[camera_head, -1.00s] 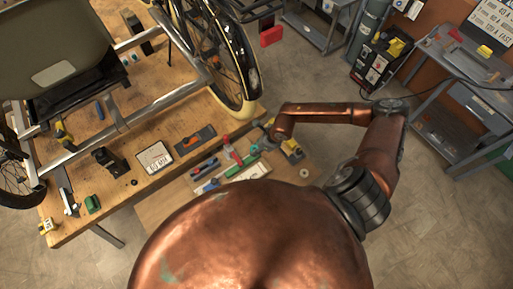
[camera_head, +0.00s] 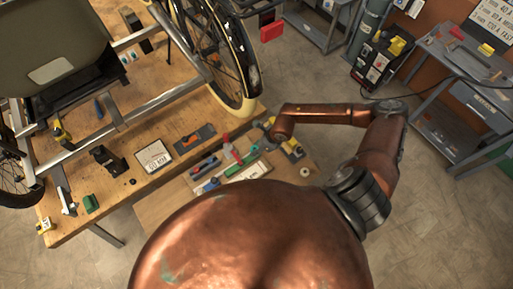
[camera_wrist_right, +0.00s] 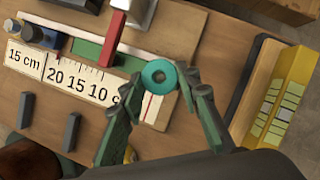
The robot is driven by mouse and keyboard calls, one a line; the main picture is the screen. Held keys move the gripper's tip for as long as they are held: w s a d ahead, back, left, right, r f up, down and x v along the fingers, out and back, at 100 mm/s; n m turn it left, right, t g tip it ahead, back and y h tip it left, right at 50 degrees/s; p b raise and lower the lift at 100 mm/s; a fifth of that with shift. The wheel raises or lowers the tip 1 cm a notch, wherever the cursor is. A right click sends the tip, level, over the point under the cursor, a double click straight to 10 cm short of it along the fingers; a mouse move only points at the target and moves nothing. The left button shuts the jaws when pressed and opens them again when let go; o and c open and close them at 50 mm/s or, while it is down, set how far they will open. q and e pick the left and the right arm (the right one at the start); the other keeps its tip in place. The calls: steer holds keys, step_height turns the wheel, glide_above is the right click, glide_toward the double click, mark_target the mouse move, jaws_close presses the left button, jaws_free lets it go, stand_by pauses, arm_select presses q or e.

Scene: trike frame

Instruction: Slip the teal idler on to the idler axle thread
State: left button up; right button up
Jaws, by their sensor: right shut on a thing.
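The teal idler (camera_wrist_right: 158,77) is a small ring with a hole in its middle, seen in the right wrist view. My right gripper (camera_wrist_right: 168,84) is shut on it, with a finger at each side. The idler is over the end of a white ruler board (camera_wrist_right: 75,75), and I cannot tell the gap beneath it. In the head view my right gripper (camera_head: 263,138) is over the low bench's far side, small and partly hidden. I cannot make out the idler axle thread in either view. My left gripper is not in view.
A red bar (camera_wrist_right: 113,38) stands up near the idler in the right wrist view. A yellow organiser (camera_wrist_right: 277,100) lies at the right. In the head view, the trike frame (camera_head: 155,101) and its wheel (camera_head: 246,100) occupy the workbench (camera_head: 130,195) at left.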

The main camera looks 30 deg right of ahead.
steer(key=shift+f+b, duration=1.35)
steer(key=shift+f, duration=0.55)
steer(key=o, duration=1.1)
steer(key=shift+c, duration=0.2)
steer(key=shift+r, duration=0.1)
steer(key=shift+r, duration=0.1)
steer(key=v, duration=1.1)
steer(key=shift+s+r, duration=0.15)
steer(key=shift+r, duration=0.2)
steer(key=shift+d, duration=0.15)
steer(key=shift+s+f, duration=0.1)
